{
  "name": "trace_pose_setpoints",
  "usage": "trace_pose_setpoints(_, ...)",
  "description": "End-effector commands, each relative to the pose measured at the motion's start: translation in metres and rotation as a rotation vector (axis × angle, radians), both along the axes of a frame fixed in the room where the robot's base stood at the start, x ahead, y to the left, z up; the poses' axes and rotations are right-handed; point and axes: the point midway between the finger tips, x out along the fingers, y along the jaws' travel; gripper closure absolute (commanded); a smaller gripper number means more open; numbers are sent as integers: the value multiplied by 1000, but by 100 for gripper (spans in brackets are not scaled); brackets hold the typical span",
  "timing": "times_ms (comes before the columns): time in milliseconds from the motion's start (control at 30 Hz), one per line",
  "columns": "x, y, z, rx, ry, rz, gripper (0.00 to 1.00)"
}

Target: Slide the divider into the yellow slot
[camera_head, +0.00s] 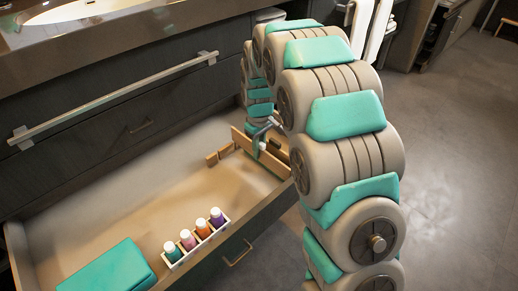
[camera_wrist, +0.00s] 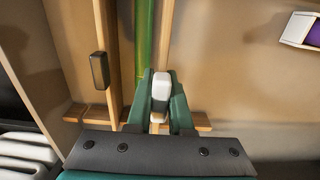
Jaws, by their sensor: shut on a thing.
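My gripper (camera_head: 262,132) is inside the open drawer, near its right end. In the wrist view its teal fingers (camera_wrist: 161,92) are shut on the white grip (camera_wrist: 161,86) of the divider. The divider (camera_wrist: 161,48) looks like a thin wooden panel running away from the fingers; most of it is hidden. A green strip (camera_wrist: 145,40) runs along its left side. Short wooden slot blocks (camera_wrist: 188,119) lie behind the fingers, and slot blocks show in the head view (camera_head: 220,154). I cannot make out a clearly yellow slot or how deep the divider sits.
A second wooden panel with a dark knob (camera_wrist: 99,70) stands left of the fingers in the wrist view. A rack of small bottles (camera_head: 202,234) and a teal box (camera_head: 110,270) occupy the drawer's front left. The drawer floor (camera_head: 165,180) between is clear.

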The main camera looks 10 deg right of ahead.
Motion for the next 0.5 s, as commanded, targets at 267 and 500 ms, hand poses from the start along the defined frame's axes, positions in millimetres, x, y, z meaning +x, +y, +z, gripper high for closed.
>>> trace_pose_setpoints(267,0,0,-5,-1,1,0,100)
trace_pose_setpoints(500,0,0,-10,0,1,0,100)
